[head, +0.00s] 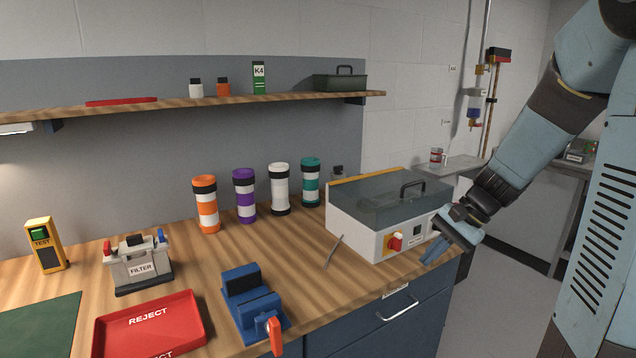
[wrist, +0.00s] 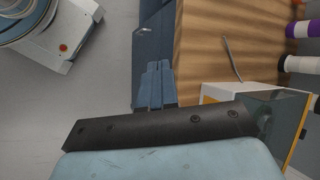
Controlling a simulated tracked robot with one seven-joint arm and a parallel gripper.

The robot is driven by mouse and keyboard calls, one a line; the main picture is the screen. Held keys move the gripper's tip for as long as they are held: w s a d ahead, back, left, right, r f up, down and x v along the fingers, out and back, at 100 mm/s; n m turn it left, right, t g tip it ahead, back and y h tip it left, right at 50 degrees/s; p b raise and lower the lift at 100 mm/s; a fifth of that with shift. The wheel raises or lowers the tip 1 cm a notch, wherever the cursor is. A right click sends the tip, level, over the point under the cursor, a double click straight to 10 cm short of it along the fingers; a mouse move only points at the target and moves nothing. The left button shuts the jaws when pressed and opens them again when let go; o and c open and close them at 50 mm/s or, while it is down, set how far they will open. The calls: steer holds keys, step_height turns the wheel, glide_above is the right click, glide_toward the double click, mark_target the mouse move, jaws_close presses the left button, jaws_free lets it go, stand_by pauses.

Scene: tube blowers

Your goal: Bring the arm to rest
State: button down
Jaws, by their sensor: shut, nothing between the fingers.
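My gripper (head: 434,250) hangs at the end of my arm, at the front right corner of the bench, close to the white box with the dark lid (head: 388,215). Its fingers are together with nothing between them. In the wrist view the shut fingers (wrist: 154,84) point toward the bench edge, with the box (wrist: 240,97) to their right. My arm comes down from the upper right in the head view. I cannot tell whether the gripper touches the box or the bench.
The wooden bench (head: 290,262) holds a blue vise (head: 253,302), a red tray (head: 185,312), a filter unit (head: 138,268), a yellow tester (head: 45,246) and several banded tubes (head: 245,195). A thin metal rod (head: 334,248) lies near the box. Open floor (head: 490,285) lies right of the bench.

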steer(key=s+r+n+t+h, duration=0.5)
steer(key=s+r, duration=0.7)
steer(key=s, duration=0.3)
steer(key=shift+s+a+n+h, duration=0.3)
steer(key=shift+n+h, duration=0.6)
steer(key=shift+n, duration=0.5)
